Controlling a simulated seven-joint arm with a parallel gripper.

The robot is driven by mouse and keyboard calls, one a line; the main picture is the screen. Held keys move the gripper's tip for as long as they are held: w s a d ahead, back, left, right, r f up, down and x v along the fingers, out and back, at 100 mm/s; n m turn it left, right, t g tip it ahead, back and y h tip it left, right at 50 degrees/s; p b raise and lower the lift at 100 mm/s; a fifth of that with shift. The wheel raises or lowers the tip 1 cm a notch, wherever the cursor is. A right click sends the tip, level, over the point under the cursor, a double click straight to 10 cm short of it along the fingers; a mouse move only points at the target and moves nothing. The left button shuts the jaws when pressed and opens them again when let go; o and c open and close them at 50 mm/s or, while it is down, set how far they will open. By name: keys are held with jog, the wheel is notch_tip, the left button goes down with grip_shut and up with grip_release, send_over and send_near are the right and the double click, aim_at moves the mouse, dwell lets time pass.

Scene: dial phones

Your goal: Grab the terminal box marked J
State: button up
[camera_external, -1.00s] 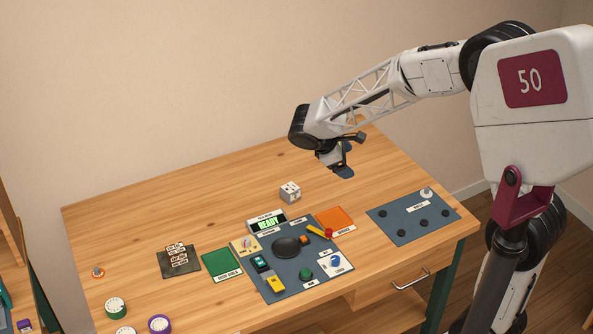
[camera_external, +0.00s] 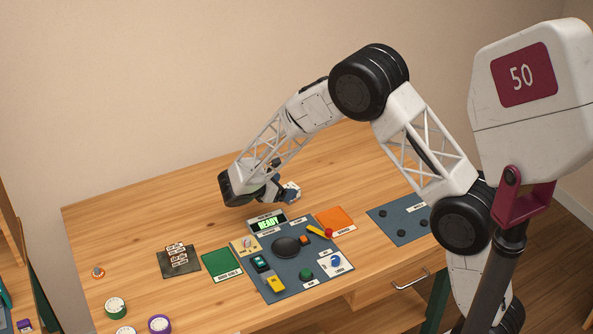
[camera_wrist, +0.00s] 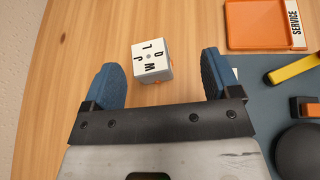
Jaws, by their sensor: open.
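A small white box (camera_external: 293,191) sits on the wooden table behind the control panel, partly hidden by my gripper in the outside view. My gripper (camera_external: 274,188) is low over the table beside the box. In the wrist view its two blue fingers (camera_wrist: 161,75) are open, with the box in the gap between and slightly ahead of them. No contact shows.
The dark panel (camera_external: 302,265) with a green READY display (camera_external: 268,223) and several controls lies just in front of the box. An orange tray (camera_external: 335,218), a green pad (camera_external: 221,264) and a dark label mat (camera_external: 179,262) are nearby. The table behind and left is clear.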

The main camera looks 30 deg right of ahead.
aim_at(291, 184)
jog(key=shift+w+a+f+n+t+h, duration=0.15)
jog(key=shift+w+a+f+n, duration=0.1)
jog(key=shift+w+a+f, duration=0.3)
jog(key=shift+w+a+f+n+t+h, duration=0.2)
jog(key=shift+a+f, duration=0.25)
jog(key=shift+f, duration=0.3)
jog(key=shift+x, duration=1.3)
jog(key=shift+x, duration=2.65)
jog(key=shift+f, duration=0.15)
jog(key=c, duration=1)
jog(key=shift+c, duration=0.2)
